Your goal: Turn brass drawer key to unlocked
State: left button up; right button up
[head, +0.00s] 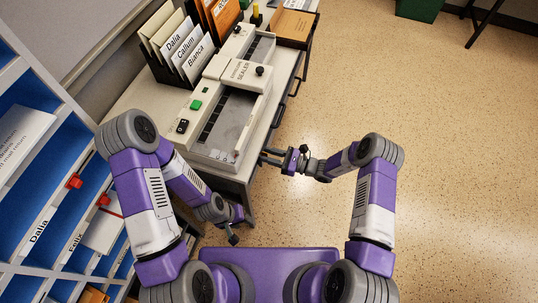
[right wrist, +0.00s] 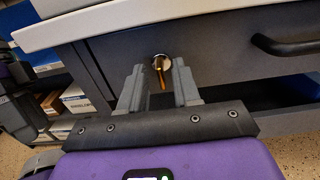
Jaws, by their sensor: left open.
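The brass drawer key (right wrist: 161,72) sits in a round lock in the dark grey drawer front (right wrist: 215,45). Its brass grip looks narrow and close to upright in the right wrist view. My right gripper (right wrist: 158,86) is open, with one finger on each side of the key and a gap visible at both sides. In the head view my right gripper (head: 270,158) is at the desk's front, where the key itself cannot be made out. My left gripper (head: 233,238) is low, beside the desk's near end, open and away from the key.
A black drawer handle (right wrist: 288,46) is to the right of the lock. The desk top (right wrist: 150,17) overhangs the drawer. An envelope sealer (head: 225,115) stands on the desk. Mail shelves (head: 60,200) are at the left. The floor (head: 430,130) to the right is clear.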

jog(key=shift+w+a, duration=0.1)
jog(key=shift+a, duration=0.15)
jog(key=shift+c, duration=0.2)
grip_shut()
jog(key=shift+m, duration=0.4)
jog(key=m+b, duration=0.2)
jog(key=m, duration=1.5)
jog(key=shift+w+f, duration=0.1)
jog(key=shift+w, duration=0.05)
dwell(0.4)
